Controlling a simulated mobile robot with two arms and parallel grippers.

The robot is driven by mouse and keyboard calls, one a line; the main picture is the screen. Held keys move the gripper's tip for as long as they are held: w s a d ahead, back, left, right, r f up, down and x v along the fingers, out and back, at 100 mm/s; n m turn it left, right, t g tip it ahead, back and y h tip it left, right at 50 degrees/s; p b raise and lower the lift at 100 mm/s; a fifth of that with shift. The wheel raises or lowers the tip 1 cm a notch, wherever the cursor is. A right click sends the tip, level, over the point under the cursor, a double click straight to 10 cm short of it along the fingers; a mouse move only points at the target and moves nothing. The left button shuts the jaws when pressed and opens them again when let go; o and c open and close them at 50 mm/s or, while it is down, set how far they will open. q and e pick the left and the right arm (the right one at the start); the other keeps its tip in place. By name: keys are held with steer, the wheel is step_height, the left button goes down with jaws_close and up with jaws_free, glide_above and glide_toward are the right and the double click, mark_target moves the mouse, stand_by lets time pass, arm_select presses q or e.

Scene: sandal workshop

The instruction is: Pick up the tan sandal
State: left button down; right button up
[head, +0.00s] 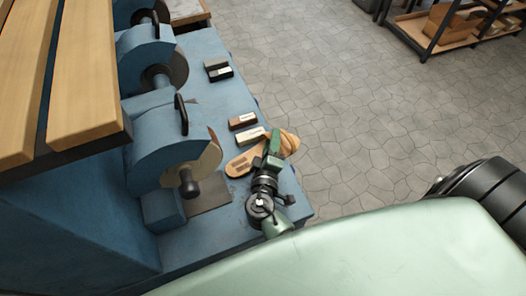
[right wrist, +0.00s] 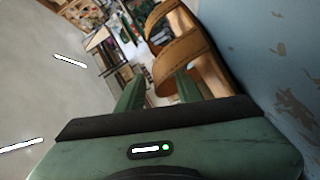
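The tan sandal (head: 240,164) lies on the blue bench top near its right edge. Its strap end (head: 290,143) shows beyond my right gripper (head: 274,143), which covers the sandal's middle in the head view. In the right wrist view, the sandal's brown straps (right wrist: 182,50) rise just ahead, to the right of centre. My right gripper (right wrist: 158,88) has its two green fingers apart. Its right finger overlaps the straps; whether it touches them I cannot tell. Background shows between the fingers. My left gripper is not in view.
Blocks, one brown (head: 242,121) and one pale (head: 250,135), lie beside the sandal. More dark blocks (head: 218,70) lie farther back. Blue grinding machines (head: 165,150) stand along the left of the bench. Stone floor (head: 350,110) is clear to the right; a shelf (head: 440,35) stands beyond.

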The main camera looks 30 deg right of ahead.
steer(key=shift+c, duration=0.4)
jaws_close()
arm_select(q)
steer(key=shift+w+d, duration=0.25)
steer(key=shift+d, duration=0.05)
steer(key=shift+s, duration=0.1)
